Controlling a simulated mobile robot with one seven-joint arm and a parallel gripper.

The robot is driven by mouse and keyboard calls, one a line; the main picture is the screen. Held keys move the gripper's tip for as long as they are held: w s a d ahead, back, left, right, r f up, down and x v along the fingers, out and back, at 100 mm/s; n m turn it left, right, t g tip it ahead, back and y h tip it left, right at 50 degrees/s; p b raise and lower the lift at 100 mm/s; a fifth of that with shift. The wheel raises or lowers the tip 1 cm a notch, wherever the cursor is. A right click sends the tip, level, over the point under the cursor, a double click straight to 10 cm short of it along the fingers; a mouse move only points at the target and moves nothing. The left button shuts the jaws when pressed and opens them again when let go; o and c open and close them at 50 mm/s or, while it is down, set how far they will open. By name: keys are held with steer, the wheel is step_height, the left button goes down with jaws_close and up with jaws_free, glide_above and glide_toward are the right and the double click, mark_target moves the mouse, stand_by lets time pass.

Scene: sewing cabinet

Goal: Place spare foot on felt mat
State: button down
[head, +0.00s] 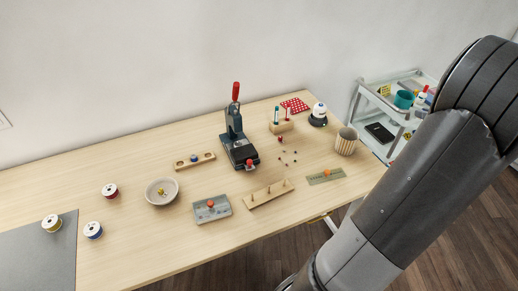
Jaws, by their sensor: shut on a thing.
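A flat grey mat (38,268) lies at the table's left front corner and is cut off by the picture's edge; it looks like the felt mat. A small red mat with white dots (295,105) lies at the back right of the table; I cannot tell its material. I cannot pick out the spare foot with certainty. My gripper is outside the picture; only my dark grey arm shows on the right, so what it holds is hidden.
A press with a red handle (235,128) stands mid-table. A white cart (400,105) is behind right.

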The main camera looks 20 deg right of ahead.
steer(key=r, duration=0.7)
steer(key=shift+w+a, duration=0.2)
steer(key=shift+w, duration=0.2)
steer(key=w+a+n+g+y, duration=0.1)
steer(key=w+a+n+y, duration=0.45)
steer(key=w+a, duration=1.8)
steer(key=w+a+n+g+y, duration=0.2)
steer(key=w+a, duration=0.2)
steer(key=a, duration=0.9)
steer(key=w+a+n+g+y, duration=0.1)
steer(key=w+a+n+y, duration=0.15)
steer(key=a, duration=0.95)
steer(key=w+a+n+g+y, duration=0.15)
steer(key=w+a, duration=0.25)
steer(key=a, duration=0.9)
steer(key=n+g+y, duration=0.2)
steer(key=n+g, duration=0.5)
steer(key=g, duration=0.1)
glide_above(55, 284)
step_height(55, 284, down, 33)
steer(key=shift+f, duration=2.2)
